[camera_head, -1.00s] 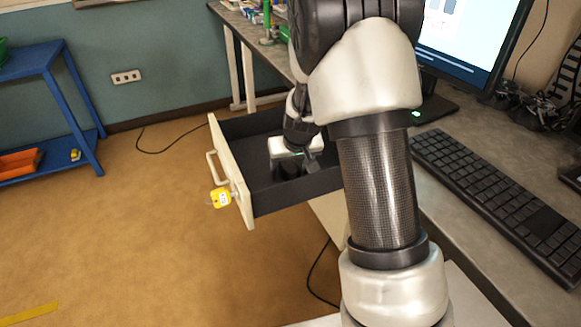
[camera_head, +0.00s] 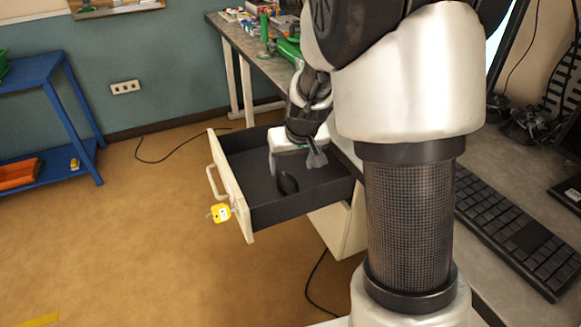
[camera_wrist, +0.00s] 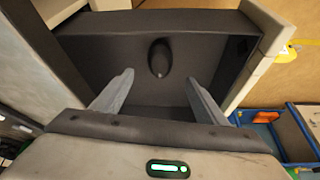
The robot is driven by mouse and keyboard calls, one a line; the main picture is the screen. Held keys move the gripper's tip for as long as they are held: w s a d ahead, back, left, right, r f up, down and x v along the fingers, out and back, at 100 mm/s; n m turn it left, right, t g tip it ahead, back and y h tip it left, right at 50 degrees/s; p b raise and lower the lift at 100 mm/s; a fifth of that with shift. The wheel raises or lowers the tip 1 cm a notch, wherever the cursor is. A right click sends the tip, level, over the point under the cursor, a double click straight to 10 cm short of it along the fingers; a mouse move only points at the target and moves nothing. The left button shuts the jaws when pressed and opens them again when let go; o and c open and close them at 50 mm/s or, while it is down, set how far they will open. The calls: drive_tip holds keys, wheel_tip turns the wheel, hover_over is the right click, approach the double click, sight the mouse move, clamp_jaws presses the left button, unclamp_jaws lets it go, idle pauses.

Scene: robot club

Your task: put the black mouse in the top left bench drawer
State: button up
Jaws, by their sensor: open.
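The black mouse (camera_head: 288,182) lies on the dark floor of the pulled-out bench drawer (camera_head: 246,217). It also shows in the wrist view (camera_wrist: 159,58), beyond my fingertips and apart from them. My gripper (camera_head: 293,166) is above the drawer, open and empty. In the wrist view its two grey fingers (camera_wrist: 157,88) are spread wide, with bare drawer floor between them.
The grey bench top (camera_head: 480,190) with a black keyboard (camera_head: 515,230) lies to the right, behind my arm. Green items and small boxes stand at its far end. A blue shelf unit (camera_head: 62,120) stands at the left.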

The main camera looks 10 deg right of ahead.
drive_tip(key=s+a+r+y, duration=0.1)
drive_tip(key=s+a+r, duration=0.1)
drive_tip(key=s+r, duration=1.15)
drive_tip(key=s+r+h, duration=0.1)
drive_tip(key=s+r, duration=0.1)
drive_tip(key=s, duration=1.1)
drive_tip(key=shift+d+r+t, duration=0.25)
drive_tip(key=shift+r+t, duration=0.05)
drive_tip(key=shift+t, duration=0.1)
